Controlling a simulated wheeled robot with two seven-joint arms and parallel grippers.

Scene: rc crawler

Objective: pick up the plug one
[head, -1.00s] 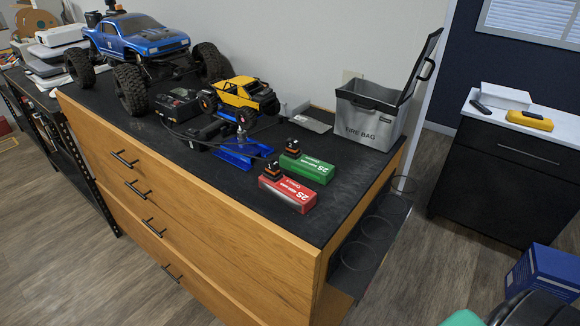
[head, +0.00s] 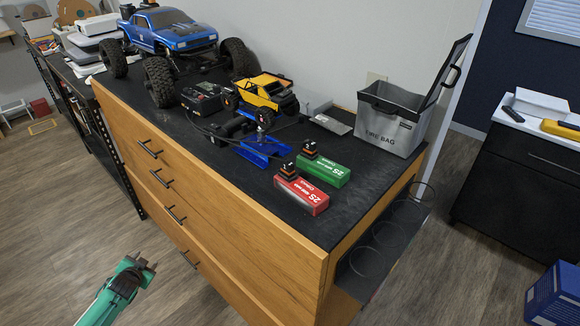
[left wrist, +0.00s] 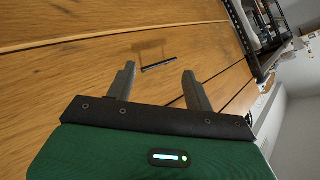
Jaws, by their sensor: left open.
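Two small black-and-orange plugs sit by the battery packs on the black cabinet top (head: 235,182). One plug (head: 289,171) is at the left end of the red battery (head: 302,194). The other plug (head: 310,149) is at the left end of the green battery (head: 323,170). Each has a small white mark on top, too small to read surely. My left gripper (head: 142,265) is open and empty, low in front of the drawers and well away from the plugs. In the left wrist view its spread fingers (left wrist: 159,72) face the wooden drawer fronts. My right gripper is not in view.
A yellow truck (head: 268,93), a blue truck (head: 172,32) and a black charger (head: 201,97) stand farther back. An open grey fire bag (head: 392,118) is at the right. The front strip of the top is clear.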

